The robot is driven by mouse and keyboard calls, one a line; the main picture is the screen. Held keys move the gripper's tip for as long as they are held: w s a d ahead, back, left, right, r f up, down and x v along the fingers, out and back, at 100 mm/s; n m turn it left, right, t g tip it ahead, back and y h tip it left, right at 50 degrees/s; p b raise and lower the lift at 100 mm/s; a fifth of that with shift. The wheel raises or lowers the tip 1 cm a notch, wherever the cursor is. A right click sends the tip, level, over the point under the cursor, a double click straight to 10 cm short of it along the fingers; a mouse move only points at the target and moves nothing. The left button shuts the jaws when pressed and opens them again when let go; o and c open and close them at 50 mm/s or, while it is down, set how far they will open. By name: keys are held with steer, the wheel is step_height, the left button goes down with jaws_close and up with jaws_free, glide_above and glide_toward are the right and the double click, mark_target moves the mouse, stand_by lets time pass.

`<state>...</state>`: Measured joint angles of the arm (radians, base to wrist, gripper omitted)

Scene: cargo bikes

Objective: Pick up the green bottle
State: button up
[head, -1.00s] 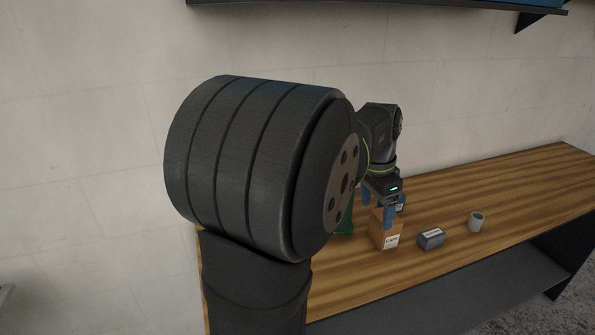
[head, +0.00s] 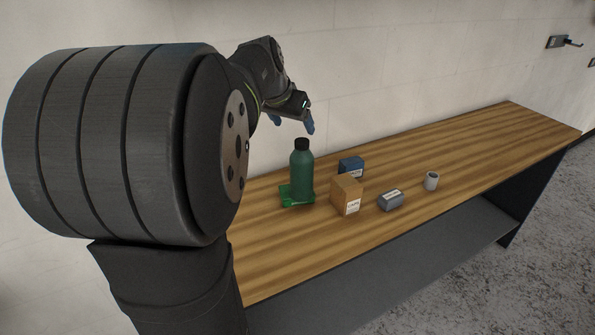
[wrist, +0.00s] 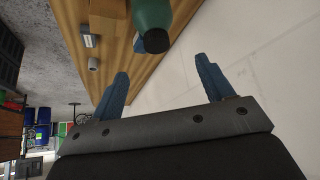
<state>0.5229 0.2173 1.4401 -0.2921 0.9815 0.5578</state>
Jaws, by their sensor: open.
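The green bottle (head: 301,174) with a black cap stands upright on the wooden bench, on or against a small green object (head: 285,195) at its base. My gripper (head: 309,127) is above and just behind the bottle's cap in the head view, with blue fingers. In the wrist view, my gripper (wrist: 165,85) is open with nothing between its fingers. The bottle (wrist: 153,16) shows at the top of the wrist view, its black cap facing the gap between the fingertips but apart from them.
A cardboard box (head: 346,194), a blue box (head: 351,166), a grey box (head: 390,200) and a grey cylinder (head: 431,181) stand right of the bottle. The bench top (head: 480,145) is clear farther right. A wall (head: 400,60) runs behind it.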

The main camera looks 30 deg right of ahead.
mark_target(301, 141)
steer(key=x, duration=0.5)
steer(key=shift+d+f, duration=0.2)
steer(key=shift+f, duration=0.15)
steer(key=shift+s+x, duration=0.2)
steer(key=shift+x, duration=2.55)
steer(key=shift+a+f, duration=0.1)
jaws_close()
